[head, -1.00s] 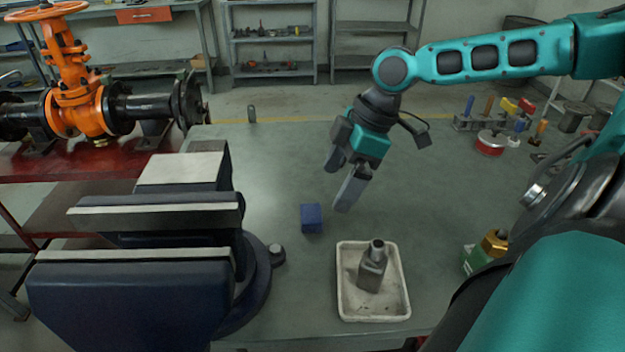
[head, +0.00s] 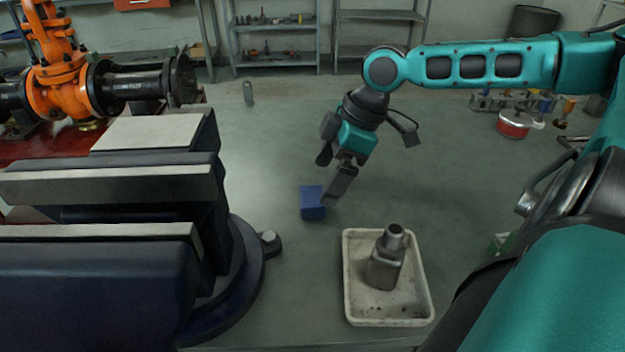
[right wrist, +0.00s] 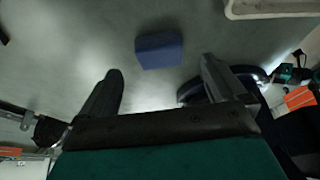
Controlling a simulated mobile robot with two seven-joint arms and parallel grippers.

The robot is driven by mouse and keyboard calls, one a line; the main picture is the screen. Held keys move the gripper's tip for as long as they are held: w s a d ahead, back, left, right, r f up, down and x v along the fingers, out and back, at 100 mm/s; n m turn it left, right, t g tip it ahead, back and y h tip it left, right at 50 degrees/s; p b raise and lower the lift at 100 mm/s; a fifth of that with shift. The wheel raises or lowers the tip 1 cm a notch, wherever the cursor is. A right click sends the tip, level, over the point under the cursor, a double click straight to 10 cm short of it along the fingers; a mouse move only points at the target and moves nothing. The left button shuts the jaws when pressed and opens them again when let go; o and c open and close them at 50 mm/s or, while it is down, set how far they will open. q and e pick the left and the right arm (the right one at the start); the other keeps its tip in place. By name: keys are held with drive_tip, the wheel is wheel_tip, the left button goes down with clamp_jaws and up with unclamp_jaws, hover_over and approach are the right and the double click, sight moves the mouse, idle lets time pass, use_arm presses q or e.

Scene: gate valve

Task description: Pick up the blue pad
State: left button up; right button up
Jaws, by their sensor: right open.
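The blue pad (head: 312,202) is a small dark-blue block on the grey-green bench top, between the vise and the white tray. It also shows in the right wrist view (right wrist: 159,50), ahead of and between the two fingers. My right gripper (head: 331,178) is open and empty, just above and behind the pad in the head view, with one fingertip close to its right side. I cannot tell whether that fingertip touches it. In the right wrist view the fingers (right wrist: 160,82) are spread wide, with the pad beyond their tips. My left gripper is not in view.
A big dark-blue vise (head: 110,182) fills the left. A white tray (head: 350,290) with a grey metal part (head: 386,262) stands to the pad's right, nearer me. An orange gate valve (head: 62,85) is at the back left. The bench behind the pad is mostly clear.

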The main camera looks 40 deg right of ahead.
sight(314, 195)
drive_tip(key=shift+b+x, duration=1)
drive_tip(key=shift+x, duration=0.25)
drive_tip(key=shift+w+a+f, duration=0.35)
drive_tip(key=shift+a+f, duration=0.05)
drive_tip(key=shift+f, duration=0.1)
drive_tip(key=shift+b+x, duration=0.45)
drive_tip(key=shift+x, duration=0.5)
drive_tip(key=shift+c, duration=0.5)
drive_tip(key=c, duration=0.9)
drive_tip(key=shift+c, duration=0.2)
